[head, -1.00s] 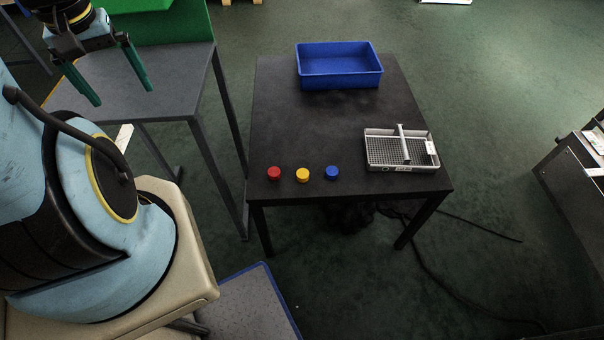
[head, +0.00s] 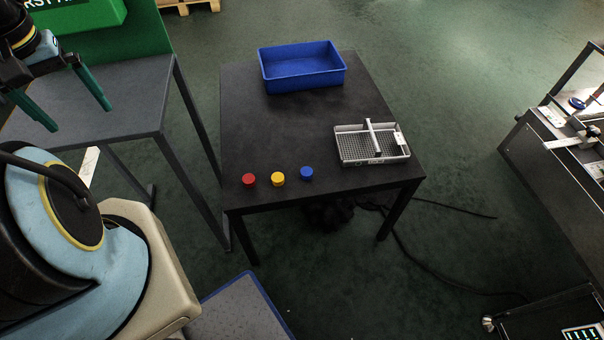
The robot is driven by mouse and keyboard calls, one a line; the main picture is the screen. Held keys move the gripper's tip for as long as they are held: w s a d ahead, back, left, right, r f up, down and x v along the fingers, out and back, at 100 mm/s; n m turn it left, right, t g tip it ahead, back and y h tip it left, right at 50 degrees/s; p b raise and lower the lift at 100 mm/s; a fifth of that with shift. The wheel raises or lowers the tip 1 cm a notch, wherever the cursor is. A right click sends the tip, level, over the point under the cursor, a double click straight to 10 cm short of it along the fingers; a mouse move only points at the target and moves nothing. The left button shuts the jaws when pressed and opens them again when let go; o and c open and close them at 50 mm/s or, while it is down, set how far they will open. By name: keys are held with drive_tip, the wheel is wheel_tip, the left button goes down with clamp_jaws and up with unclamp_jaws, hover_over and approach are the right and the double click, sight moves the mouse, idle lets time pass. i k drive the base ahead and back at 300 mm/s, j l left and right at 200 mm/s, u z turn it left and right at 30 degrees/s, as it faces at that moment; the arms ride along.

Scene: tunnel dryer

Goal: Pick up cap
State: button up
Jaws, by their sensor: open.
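Three small round caps stand in a row near the front edge of the black table: a red cap (head: 249,179), a yellow cap (head: 278,179) and a blue cap (head: 306,173). My gripper (head: 80,114) is at the upper left, with its two green fingers spread apart and nothing between them. It hangs in front of the grey table on the left, well away from the caps. The caps are fully visible and apart from each other.
The black table (head: 270,125) also bears a blue bin (head: 300,82) at the back and a wire-mesh tray with a handle (head: 350,148) at the right. A grey table (head: 125,95) stands left. A machine (head: 560,160) is at right. Cables (head: 420,265) lie on the floor.

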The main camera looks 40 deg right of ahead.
sight(306, 172)
drive_tip(key=k+l+u, duration=0.1)
drive_tip(key=l, duration=0.2)
drive_tip(key=k+l+u, duration=0.1)
drive_tip(key=l, duration=0.25)
drive_tip(key=k+l+u, duration=0.2)
drive_tip(key=k, duration=0.25)
drive_tip(key=k+l+u, duration=0.2)
drive_tip(key=k, duration=0.3)
drive_tip(key=j, duration=0.1)
